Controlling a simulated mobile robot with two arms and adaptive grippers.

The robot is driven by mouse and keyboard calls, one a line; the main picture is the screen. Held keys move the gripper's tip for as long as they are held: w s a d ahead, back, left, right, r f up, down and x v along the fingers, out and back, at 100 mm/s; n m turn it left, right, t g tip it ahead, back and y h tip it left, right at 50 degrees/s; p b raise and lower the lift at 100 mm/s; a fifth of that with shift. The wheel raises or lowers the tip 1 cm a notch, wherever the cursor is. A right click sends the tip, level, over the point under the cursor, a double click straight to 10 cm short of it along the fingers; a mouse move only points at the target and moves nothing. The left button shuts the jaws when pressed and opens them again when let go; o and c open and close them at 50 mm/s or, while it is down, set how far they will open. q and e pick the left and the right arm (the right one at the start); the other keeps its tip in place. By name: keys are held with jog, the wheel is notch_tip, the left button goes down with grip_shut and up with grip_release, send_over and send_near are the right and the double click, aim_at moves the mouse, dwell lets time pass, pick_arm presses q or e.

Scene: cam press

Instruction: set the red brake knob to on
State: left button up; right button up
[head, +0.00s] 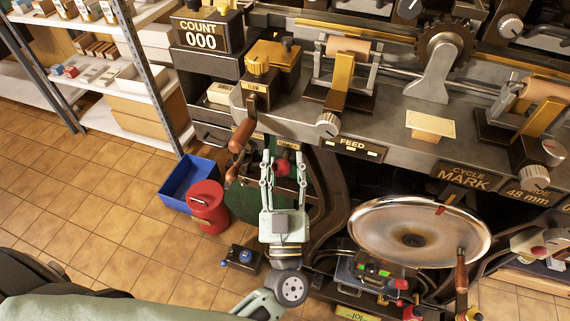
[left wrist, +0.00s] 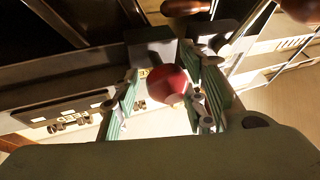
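The red brake knob (head: 283,168) is a small round red knob below the front edge of the press, left of the FEED plate. My left gripper (head: 283,160) is open, with one finger on each side of the knob. In the left wrist view the knob (left wrist: 166,84) sits between the two fingers (left wrist: 163,80). A gap shows on its left; whether the right finger touches it I cannot tell. The small label above the knob is too small to read, so its setting cannot be told. My right gripper is not in view.
A brown-handled crank (head: 242,135) hangs just left of my left gripper. A large metal handwheel (head: 372,239) is to the right. A blue bin (head: 178,189) and a red canister (head: 208,203) stand on the floor. The tiled floor at left is clear.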

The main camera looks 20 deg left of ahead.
aim_at(280, 172)
pick_arm(q)
jog(key=c, duration=0.9)
grip_shut()
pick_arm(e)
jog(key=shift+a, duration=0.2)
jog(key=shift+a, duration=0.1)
pick_arm(q)
jog(key=s+p, duration=0.1)
jog(key=s, duration=0.3)
jog(key=shift+p, duration=0.3)
jog(key=shift+w+f, duration=0.15)
jog(key=shift+f, duration=0.05)
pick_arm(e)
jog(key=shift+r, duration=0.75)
pick_arm(q)
jog(key=o, duration=0.8)
grip_release()
jog(key=shift+d+r, duration=0.1)
jog(key=shift+o, duration=0.5)
jog(key=shift+s, duration=0.2)
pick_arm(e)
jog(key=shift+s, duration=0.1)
